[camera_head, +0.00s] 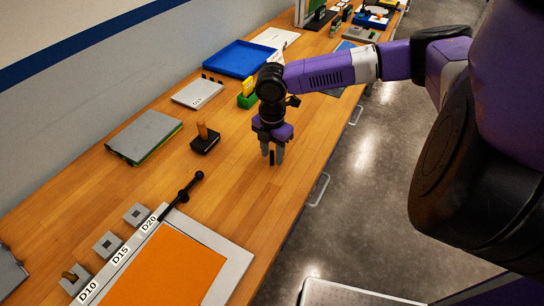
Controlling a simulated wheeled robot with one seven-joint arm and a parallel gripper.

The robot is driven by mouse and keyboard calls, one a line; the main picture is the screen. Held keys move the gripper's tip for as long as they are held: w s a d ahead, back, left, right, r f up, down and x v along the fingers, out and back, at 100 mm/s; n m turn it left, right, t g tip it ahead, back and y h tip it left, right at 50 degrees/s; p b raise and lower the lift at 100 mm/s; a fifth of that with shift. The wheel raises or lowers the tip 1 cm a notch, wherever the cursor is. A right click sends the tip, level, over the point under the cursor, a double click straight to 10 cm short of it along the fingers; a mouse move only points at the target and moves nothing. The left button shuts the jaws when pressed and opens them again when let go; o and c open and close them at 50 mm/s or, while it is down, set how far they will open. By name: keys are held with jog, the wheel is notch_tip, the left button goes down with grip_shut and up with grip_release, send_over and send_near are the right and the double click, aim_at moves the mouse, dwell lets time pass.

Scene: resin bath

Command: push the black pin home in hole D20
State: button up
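My gripper (272,154) points down over the bare wood of the bench, right of the middle blocks. A short dark upright piece, seemingly the black pin (272,158), shows between its two grey fingertips and reaches slightly below them. The grey block at label D20 (137,214) sits at lower left with a dark hole in its top. It is well away from my gripper, toward the lower left. Similar blocks stand at D15 (107,243) and D10 (74,279); the D10 block has a brownish peg in it.
A black knobbed rod (183,195) lies near the D20 block, beside the orange panel (165,272) in its grey frame. A wooden-handled stamp (205,139), grey slab (144,135) and blue tray (238,59) stand farther back. Wood between gripper and rod is clear.

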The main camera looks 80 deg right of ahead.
aim_at(272, 151)
jog(key=shift+c, duration=0.2)
grip_shut()
notch_tip(272, 151, up, 20)
jog(key=b, duration=0.2)
dwell(0.5)
